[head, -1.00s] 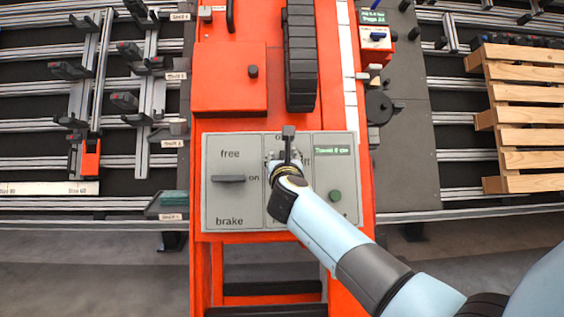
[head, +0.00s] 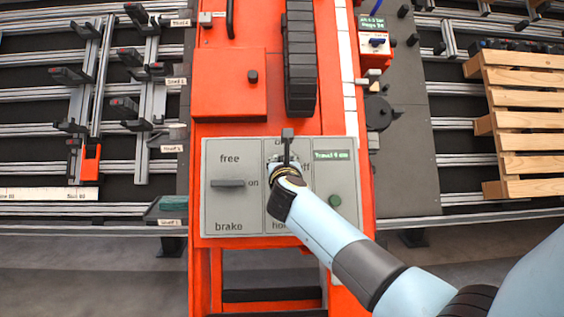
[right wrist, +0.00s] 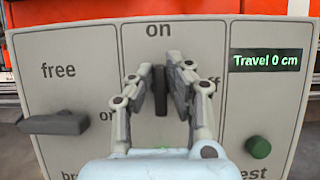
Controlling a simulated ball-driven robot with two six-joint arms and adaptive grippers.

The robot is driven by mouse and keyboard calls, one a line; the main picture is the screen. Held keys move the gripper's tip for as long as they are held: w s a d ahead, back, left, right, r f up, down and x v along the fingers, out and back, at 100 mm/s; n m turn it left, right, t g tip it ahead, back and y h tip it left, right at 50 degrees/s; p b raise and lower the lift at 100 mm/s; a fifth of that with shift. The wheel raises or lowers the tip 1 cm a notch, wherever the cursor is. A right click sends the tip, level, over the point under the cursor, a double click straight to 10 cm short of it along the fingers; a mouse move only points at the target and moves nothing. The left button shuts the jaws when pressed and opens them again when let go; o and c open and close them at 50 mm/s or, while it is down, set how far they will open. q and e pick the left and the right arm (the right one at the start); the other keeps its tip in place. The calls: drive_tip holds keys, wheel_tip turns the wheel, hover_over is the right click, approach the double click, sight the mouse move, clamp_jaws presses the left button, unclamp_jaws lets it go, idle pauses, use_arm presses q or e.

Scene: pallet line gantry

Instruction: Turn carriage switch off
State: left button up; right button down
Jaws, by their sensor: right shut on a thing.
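The grey control panel (head: 236,150) sits on the orange carriage. In its middle section a dark upright switch lever (right wrist: 160,92) points up toward the label "on" (right wrist: 159,30). An "off" label, partly hidden, is to the lever's right. My right gripper (right wrist: 162,88) is shut on the lever, one finger on each side. In the head view its wrist covers the lower middle section, and the lever's dark top (head: 288,133) shows above it. My left gripper is not in view.
Left of the gripper is a horizontal lever (head: 228,183) between "free" and "brake". To the right are a green button (head: 335,201) and a display (right wrist: 265,60) reading "Travel 0 cm". A wooden pallet (head: 525,110) lies at the far right.

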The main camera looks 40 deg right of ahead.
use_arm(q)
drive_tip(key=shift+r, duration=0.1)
